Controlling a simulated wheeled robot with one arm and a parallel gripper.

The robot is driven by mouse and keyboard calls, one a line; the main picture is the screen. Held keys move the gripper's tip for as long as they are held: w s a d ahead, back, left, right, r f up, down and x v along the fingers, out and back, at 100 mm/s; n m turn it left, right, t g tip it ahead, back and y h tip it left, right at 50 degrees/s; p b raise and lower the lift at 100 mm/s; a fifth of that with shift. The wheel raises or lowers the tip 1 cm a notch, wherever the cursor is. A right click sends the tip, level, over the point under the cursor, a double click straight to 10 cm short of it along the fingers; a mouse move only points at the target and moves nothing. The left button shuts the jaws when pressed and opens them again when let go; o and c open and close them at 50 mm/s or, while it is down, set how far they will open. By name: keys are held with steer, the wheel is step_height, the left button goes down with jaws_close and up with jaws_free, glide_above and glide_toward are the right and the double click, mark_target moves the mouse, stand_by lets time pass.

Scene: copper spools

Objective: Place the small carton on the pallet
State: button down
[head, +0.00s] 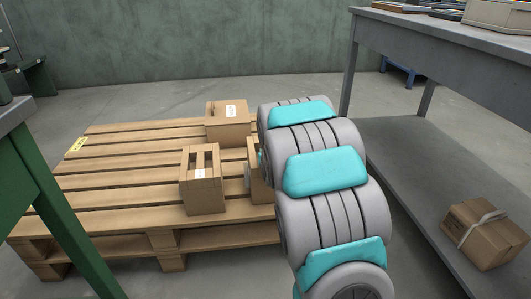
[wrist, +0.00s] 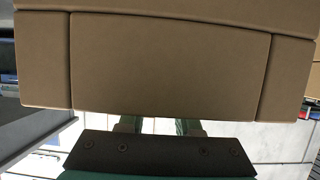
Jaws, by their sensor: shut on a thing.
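The wooden pallet (head: 110,172) lies on the floor at the left and centre of the head view. A brown carton (head: 254,160) shows only in part at the pallet's right side, mostly hidden behind my arm. In the wrist view, a plain brown carton (wrist: 165,60) fills the upper picture, right against my gripper (wrist: 160,125). My gripper is shut on this small carton. The head view hides the fingers behind my arm, and I cannot tell whether the carton touches the pallet boards.
On the pallet stand a slotted carton (head: 203,185) and a labelled carton (head: 228,125) behind it. A strapped carton (head: 480,235) sits on the low shelf of the grey table (head: 440,40) at right. A green table (head: 40,190) stands at left. The pallet's left boards are bare.

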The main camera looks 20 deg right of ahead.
steer(key=shift+f, duration=0.15)
steer(key=c, duration=0.6)
jaws_free()
steer(key=shift+s+r, duration=0.15)
steer(key=shift+r, duration=0.05)
steer(key=v, duration=1.1)
steer(key=shift+s+a, duration=0.15)
steer(key=shift+s, duration=0.15)
steer(key=shift+r, duration=0.1)
